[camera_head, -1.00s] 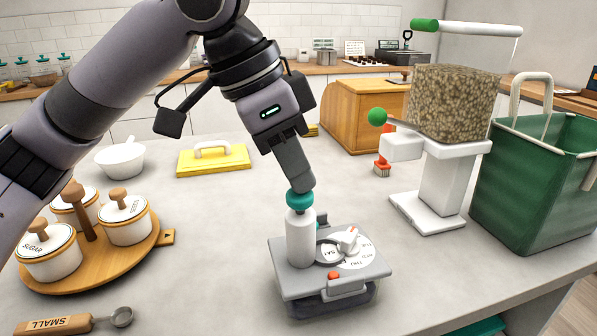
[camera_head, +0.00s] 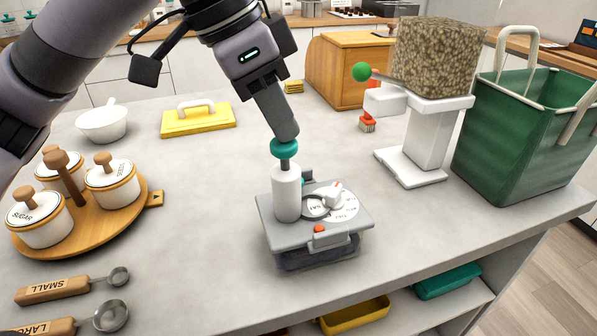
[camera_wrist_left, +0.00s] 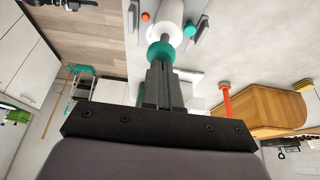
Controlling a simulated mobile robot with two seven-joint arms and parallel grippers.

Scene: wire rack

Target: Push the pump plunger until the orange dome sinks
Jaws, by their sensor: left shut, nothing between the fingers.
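The pump is a white cylinder (camera_head: 287,194) on the grey lid of a clear box (camera_head: 320,254). Its teal plunger knob (camera_head: 284,149) stands above the cylinder on a short length of exposed rod. The orange dome (camera_head: 319,229) shows at the lid's front edge by a grey latch; how far it stands up is hard to tell. My left gripper (camera_head: 287,137) is shut and empty, pointing down, its tips at the top of the knob. In the left wrist view, the gripper (camera_wrist_left: 158,66) meets the teal knob (camera_wrist_left: 160,52). My right gripper is not in view.
A white dial (camera_head: 333,203) sits on the lid beside the cylinder. A wooden tray (camera_head: 130,213) of jars and measuring spoons (camera_head: 70,287) lie left. A white dispenser (camera_head: 428,140) and green basket (camera_head: 515,145) stand right. The counter around the box is clear.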

